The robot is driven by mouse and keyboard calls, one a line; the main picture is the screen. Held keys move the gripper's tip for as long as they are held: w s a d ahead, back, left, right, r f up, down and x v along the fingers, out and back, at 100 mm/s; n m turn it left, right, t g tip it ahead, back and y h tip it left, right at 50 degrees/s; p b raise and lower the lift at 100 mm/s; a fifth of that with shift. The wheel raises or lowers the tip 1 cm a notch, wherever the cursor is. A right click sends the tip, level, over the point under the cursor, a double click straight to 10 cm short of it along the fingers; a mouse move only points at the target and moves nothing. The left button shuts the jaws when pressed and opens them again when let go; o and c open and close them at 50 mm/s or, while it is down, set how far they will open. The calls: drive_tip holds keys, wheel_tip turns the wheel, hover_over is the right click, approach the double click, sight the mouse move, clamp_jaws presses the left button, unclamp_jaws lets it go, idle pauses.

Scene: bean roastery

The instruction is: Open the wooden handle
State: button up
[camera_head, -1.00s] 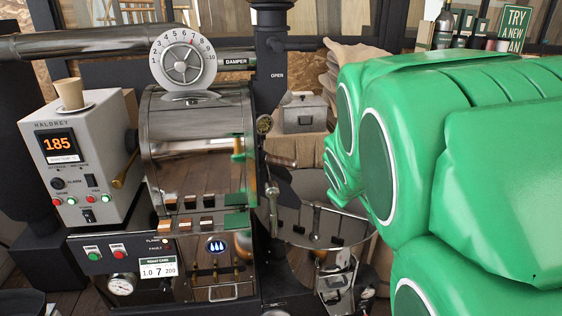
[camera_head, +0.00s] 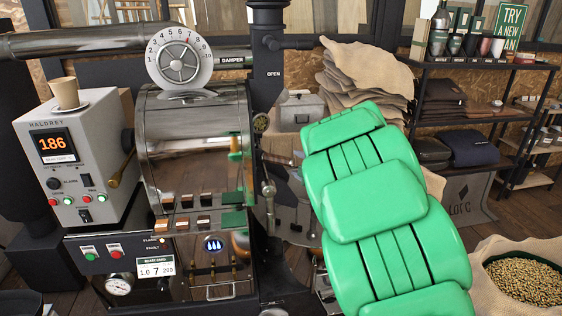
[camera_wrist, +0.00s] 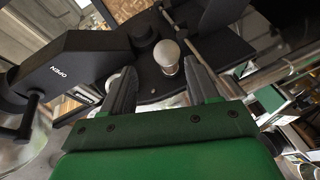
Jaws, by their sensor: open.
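A slim brown handle, which looks like the wooden handle (camera_head: 277,158), sticks out at the right front of the roaster drum in the head view. My green arm comes from the lower right and its far end is close to this handle. In the wrist view my gripper (camera_wrist: 162,88) is open, with two dark fingers apart and nothing between them. A pale rounded knob (camera_wrist: 167,55) shows just beyond the gap between the fingertips. I cannot tell whether it is the wooden handle's end. No contact is visible.
The roaster drum (camera_head: 195,135) and grey control box (camera_head: 82,160) with a paper cup (camera_head: 64,92) stand left. A black column (camera_head: 268,70) marked OPEN rises beside the handle. Shelves (camera_head: 480,66) and a bean sack (camera_head: 525,280) are at right.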

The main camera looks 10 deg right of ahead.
sight(286, 163)
drive_tip(key=shift+w+a+f+n+y, duration=0.1)
drive_tip(key=shift+a+f+n+y, duration=0.25)
drive_tip(key=shift+a+y, duration=0.1)
drive_tip(key=shift+w+a+f+n+y, duration=0.1)
drive_tip(key=shift+a+f+n+y, duration=0.1)
drive_tip(key=shift+a+n+y, duration=0.2)
drive_tip(key=shift+x, duration=3.8)
clamp_jaws()
